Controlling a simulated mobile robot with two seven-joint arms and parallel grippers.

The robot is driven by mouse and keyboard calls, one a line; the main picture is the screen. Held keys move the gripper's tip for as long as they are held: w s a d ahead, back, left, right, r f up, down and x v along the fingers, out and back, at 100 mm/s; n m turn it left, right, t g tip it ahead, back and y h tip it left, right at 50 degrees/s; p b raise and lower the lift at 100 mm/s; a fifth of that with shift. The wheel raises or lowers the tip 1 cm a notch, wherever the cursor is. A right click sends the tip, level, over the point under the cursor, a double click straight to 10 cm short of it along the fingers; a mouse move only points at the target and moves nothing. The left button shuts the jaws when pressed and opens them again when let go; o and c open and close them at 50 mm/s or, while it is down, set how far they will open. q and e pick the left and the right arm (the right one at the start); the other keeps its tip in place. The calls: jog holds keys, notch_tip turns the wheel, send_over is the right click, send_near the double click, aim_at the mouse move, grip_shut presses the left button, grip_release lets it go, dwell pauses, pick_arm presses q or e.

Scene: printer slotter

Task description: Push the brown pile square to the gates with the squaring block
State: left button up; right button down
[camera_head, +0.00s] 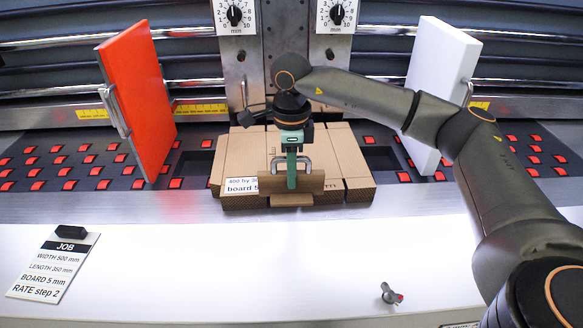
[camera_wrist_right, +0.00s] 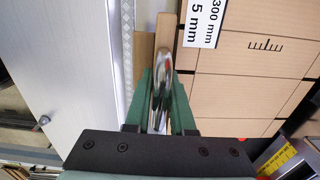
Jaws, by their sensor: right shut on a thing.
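The brown pile (camera_head: 345,160) of flat cardboard lies on the roller bed between the red and white panels, its front edge towards me. A printed label (camera_head: 241,186) is on its front left. The squaring block (camera_head: 310,184) is a brown block with a metal handle, upright along the pile's front edge. In the right wrist view the block (camera_wrist_right: 165,32) lies right beside the pile (camera_wrist_right: 250,65); I cannot tell if they touch. My right gripper (camera_head: 291,178) is shut on the handle, also between its green fingers in the wrist view (camera_wrist_right: 161,95). The left gripper is not in view.
A red panel (camera_head: 140,90) stands left of the pile and a white panel (camera_head: 440,85) right. A grey metal upright (camera_head: 285,30) with dials stands behind the pile. A job card (camera_head: 55,265) and a small knob (camera_head: 390,294) are on the white front surface, otherwise clear.

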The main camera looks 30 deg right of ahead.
aim_at(291, 196)
notch_tip(291, 196, down, 6)
jog(key=b, duration=0.3)
jog(key=shift+r, duration=0.25)
jog(key=shift+f+b, duration=0.35)
jog(key=shift+b, duration=0.05)
jog(key=shift+f, duration=0.35)
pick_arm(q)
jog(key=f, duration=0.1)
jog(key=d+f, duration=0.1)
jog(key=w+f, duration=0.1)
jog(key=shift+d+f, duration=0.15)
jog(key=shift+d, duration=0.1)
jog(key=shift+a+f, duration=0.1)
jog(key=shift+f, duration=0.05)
pick_arm(e)
jog(key=shift+f, duration=0.15)
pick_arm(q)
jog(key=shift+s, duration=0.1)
